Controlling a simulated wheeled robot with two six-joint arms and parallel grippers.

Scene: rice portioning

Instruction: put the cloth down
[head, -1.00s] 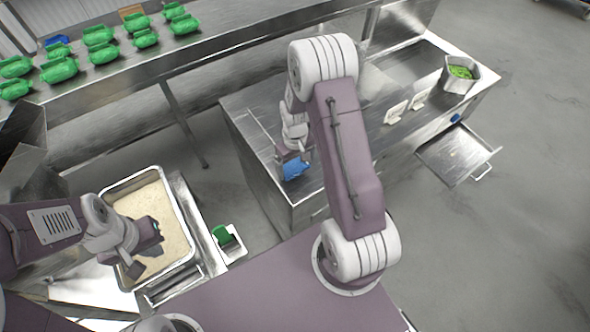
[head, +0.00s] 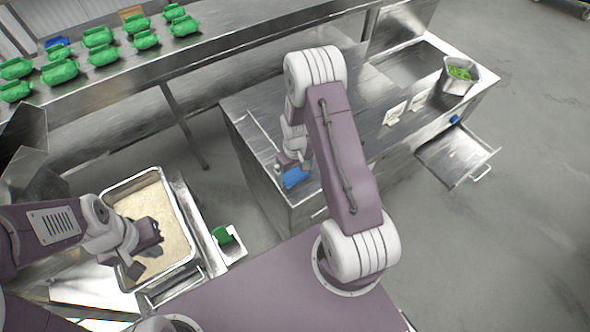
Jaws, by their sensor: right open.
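The blue cloth (head: 296,178) lies at the near left edge of the steel counter, partly hidden by my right gripper. My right gripper (head: 291,166) is open just above and beside the cloth; whether it still touches it I cannot tell. My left gripper (head: 150,252) is over the rice pan, its two dark fingers apart, with nothing visible between them.
The pan of rice (head: 190,238) stands at lower left, with a green item (head: 222,235) beside it. The steel counter (head: 245,120) holds small white stands (head: 395,113) and a bin of greens (head: 459,76). A drawer (head: 455,155) juts out at right.

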